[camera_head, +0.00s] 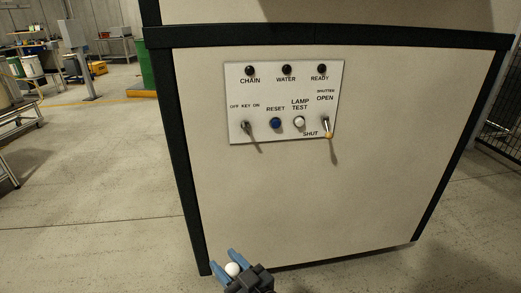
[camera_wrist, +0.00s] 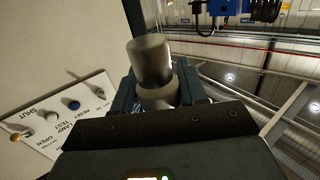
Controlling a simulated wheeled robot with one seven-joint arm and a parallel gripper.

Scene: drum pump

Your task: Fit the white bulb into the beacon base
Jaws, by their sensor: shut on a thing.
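My gripper (camera_head: 225,260) is at the bottom of the head view, in front of the lower left part of a large cabinet. Its blue fingers are shut on the white bulb (camera_head: 232,269), which shows as a small white ball between them. In the wrist view the bulb (camera_wrist: 150,62) looks like a pale grey rounded cylinder standing out beyond the fingers of my gripper (camera_wrist: 157,88). Its lower end is partly hidden by the gripper body. I cannot make out the beacon base in either view.
The beige cabinet (camera_head: 300,205) with dark edges fills the middle. Its white control panel (camera_head: 240,90) has lamps, buttons and switches; the panel (camera_wrist: 85,125) also shows in the wrist view. Open floor (camera_head: 90,190) lies to the left. A dark mesh fence (camera_head: 502,110) stands at right.

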